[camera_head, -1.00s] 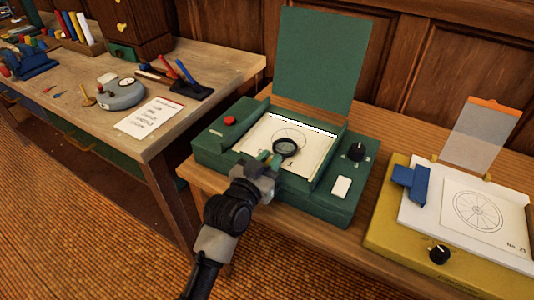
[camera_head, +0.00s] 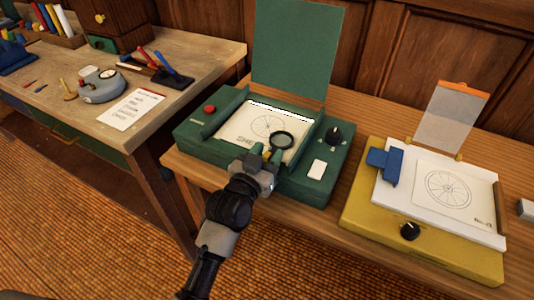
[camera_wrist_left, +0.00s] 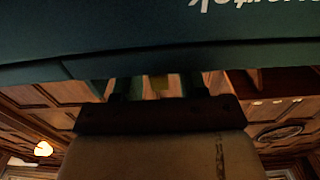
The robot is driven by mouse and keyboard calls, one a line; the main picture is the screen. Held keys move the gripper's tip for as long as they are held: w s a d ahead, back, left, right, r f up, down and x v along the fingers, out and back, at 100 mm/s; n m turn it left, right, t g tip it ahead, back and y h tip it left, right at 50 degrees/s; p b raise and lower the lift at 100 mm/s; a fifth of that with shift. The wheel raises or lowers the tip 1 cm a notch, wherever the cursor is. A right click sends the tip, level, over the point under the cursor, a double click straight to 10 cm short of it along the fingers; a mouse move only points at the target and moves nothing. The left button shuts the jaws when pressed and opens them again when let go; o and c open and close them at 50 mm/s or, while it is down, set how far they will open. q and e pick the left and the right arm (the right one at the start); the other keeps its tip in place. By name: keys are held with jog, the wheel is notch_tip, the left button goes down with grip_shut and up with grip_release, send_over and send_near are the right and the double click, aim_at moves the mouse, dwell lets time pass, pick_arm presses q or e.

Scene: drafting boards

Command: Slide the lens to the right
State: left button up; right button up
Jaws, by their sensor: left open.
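The lens (camera_head: 282,140) is a round magnifier in a dark rim over the right part of the drawing sheet (camera_head: 240,128) in the green box (camera_head: 250,175). A small yellow piece (camera_head: 267,155), perhaps its handle, shows below it. My left gripper (camera_head: 266,154) is at the box's front edge, with its greenish fingers open around the yellow piece. In the left wrist view the yellow piece (camera_wrist_left: 160,83) stands between the two fingers, with gaps at its sides. Whether a finger touches it, I cannot tell. My right gripper is not in view.
The green box has a raised lid (camera_head: 297,50), a red button (camera_head: 210,109), a black knob (camera_head: 333,134) and a white switch (camera_head: 317,169). A yellow board (camera_head: 365,215) with a blue block (camera_head: 384,166) stands to the right. Another table (camera_head: 185,60) stands left.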

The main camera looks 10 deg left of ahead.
pick_arm(q)
jog(key=shift+s+a, duration=0.15)
jog(key=shift+s, duration=0.2)
jog(key=v, duration=1)
